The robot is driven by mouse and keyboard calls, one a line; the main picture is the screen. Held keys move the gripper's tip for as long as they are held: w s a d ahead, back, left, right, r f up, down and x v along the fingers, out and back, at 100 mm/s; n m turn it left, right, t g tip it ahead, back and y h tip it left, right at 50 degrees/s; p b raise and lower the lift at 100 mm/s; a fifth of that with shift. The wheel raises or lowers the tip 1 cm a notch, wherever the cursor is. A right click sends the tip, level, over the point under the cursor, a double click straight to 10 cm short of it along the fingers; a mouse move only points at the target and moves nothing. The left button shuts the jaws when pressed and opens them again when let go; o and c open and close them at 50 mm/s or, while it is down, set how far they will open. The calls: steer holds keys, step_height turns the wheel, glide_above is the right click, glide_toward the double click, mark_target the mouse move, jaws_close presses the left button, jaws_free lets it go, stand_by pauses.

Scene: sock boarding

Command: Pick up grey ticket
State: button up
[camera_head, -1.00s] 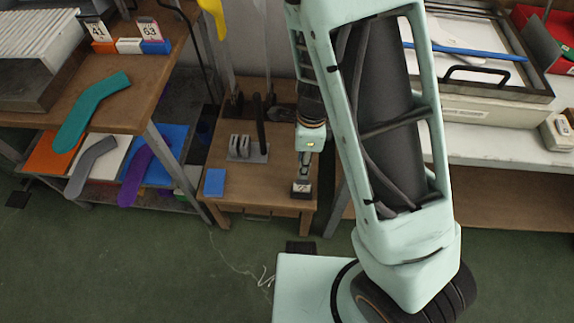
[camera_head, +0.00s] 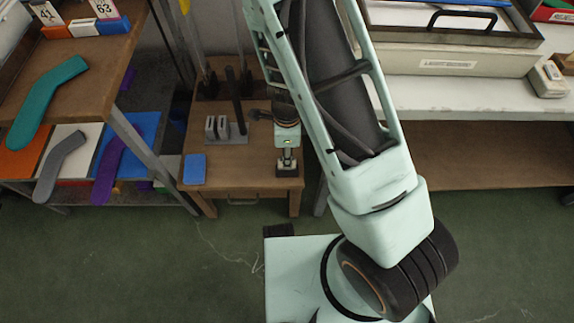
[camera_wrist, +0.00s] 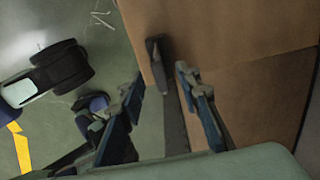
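I cannot pick out a grey ticket for certain. Two small grey upright pieces (camera_head: 217,127) stand on a grey plate on the small wooden table. A dark grey upright piece (camera_wrist: 157,60) shows between and beyond the fingertips, against the brown wood edge. I cannot tell what it is or whether the fingers touch it.
A blue block (camera_head: 195,169) lies on the small table's front left. A dark post (camera_head: 236,105) stands behind the grey pieces. The left bench holds a teal sock-shaped board (camera_head: 45,100), with grey and purple ones (camera_head: 108,170) below. A white worktop (camera_head: 440,95) is at right.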

step_height(320, 180, down, 2)
steer(key=shift+f+b, duration=0.1)
steer(key=shift+b, duration=0.2)
jaws_close()
steer(key=shift+r, duration=0.25)
